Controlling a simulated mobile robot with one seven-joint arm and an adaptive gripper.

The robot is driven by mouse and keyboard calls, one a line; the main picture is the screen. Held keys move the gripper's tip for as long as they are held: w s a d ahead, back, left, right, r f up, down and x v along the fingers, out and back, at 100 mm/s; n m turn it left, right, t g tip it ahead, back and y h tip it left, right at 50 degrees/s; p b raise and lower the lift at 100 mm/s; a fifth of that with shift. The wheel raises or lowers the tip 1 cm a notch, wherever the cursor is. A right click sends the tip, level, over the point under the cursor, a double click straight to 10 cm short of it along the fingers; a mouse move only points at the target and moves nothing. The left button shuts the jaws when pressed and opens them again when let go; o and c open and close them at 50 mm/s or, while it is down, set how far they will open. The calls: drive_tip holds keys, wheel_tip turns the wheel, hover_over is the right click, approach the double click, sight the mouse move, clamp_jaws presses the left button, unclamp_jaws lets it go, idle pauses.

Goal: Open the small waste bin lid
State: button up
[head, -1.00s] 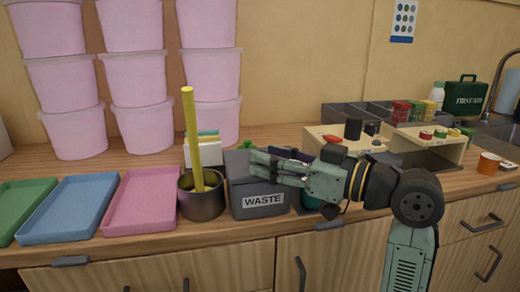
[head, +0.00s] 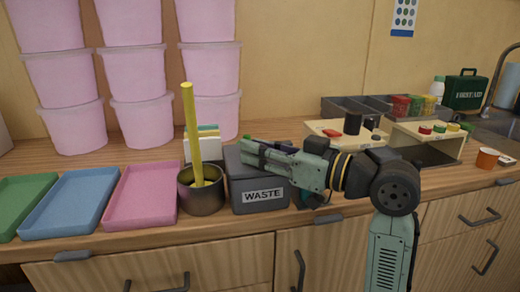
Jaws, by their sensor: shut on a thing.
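The small waste bin (head: 258,196) is a dark grey box with a white WASTE label, standing on the wooden counter in the head view. Its grey lid (head: 235,158) lies over the top and looks down. A small green knob (head: 246,137) shows at the lid's back, partly hidden by the fingers. My gripper (head: 250,152) reaches in from the right, just over the lid, with its fingertips near the knob. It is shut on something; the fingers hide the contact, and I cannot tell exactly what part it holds.
A dark metal cup (head: 202,194) with a yellow stick (head: 190,130) stands close left of the bin. Pink (head: 142,196), blue (head: 70,203) and green trays lie further left. Stacked pink tubs (head: 141,118) stand behind. A wooden stand (head: 345,137) is to the right.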

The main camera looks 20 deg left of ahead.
clamp_jaws()
drive_tip(key=shift+r, duration=0.2)
